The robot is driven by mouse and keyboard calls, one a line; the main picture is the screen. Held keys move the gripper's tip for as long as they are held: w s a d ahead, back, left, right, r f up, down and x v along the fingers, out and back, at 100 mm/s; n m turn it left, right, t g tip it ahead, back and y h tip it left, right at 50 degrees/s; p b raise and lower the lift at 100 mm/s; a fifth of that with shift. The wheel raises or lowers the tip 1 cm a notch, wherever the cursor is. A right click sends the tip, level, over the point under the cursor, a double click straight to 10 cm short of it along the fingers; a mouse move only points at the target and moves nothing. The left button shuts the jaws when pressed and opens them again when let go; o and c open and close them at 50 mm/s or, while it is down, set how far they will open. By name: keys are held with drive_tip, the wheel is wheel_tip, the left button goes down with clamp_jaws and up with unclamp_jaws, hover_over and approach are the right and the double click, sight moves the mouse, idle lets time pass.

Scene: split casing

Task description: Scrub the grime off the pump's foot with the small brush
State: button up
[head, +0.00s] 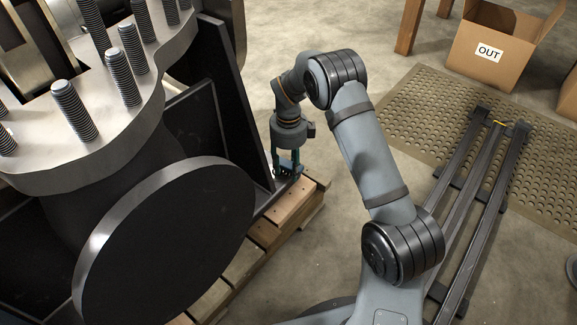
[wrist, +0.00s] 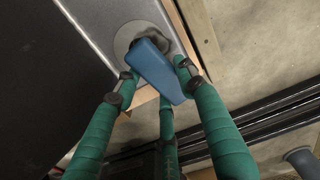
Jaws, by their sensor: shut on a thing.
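The pump (head: 190,240) is a large dark casing with a round flange at the left of the head view. Its foot (wrist: 92,22) shows in the wrist view as a grey metal plate with a pale round patch (wrist: 122,42) and a darker, dirty-looking area beside it. My gripper (head: 287,170) is down at the foot's outer corner. In the wrist view its green fingers (wrist: 156,74) are shut on the small blue brush (wrist: 165,82). The brush's far end lies over the round patch. Its bristles are hidden, so I cannot tell whether they touch.
A wooden pallet (head: 268,233) lies under the pump. Upright studs (head: 70,105) stand on the casing's top flange. Black rails (head: 470,200) run along the floor at right, by a perforated mat (head: 410,105). A cardboard OUT box (head: 477,72) stands at the back right.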

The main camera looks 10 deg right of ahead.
drive_tip(key=shift+f+b, duration=0.7)
drive_tip(key=shift+f, duration=0.05)
idle(1.5)
idle(0.4)
drive_tip(key=shift+s+d+b, duration=0.3)
drive_tip(key=shift+s+d, duration=0.15)
drive_tip(key=shift+s, duration=0.2)
drive_tip(key=shift+w, duration=0.1)
drive_tip(key=shift+w+a+p, duration=0.4)
drive_tip(key=shift+w+a, duration=0.5)
drive_tip(key=shift+w, duration=0.15)
drive_tip(key=shift+s+d+b, duration=0.45)
drive_tip(key=shift+s+d, duration=0.45)
drive_tip(key=shift+s, duration=0.25)
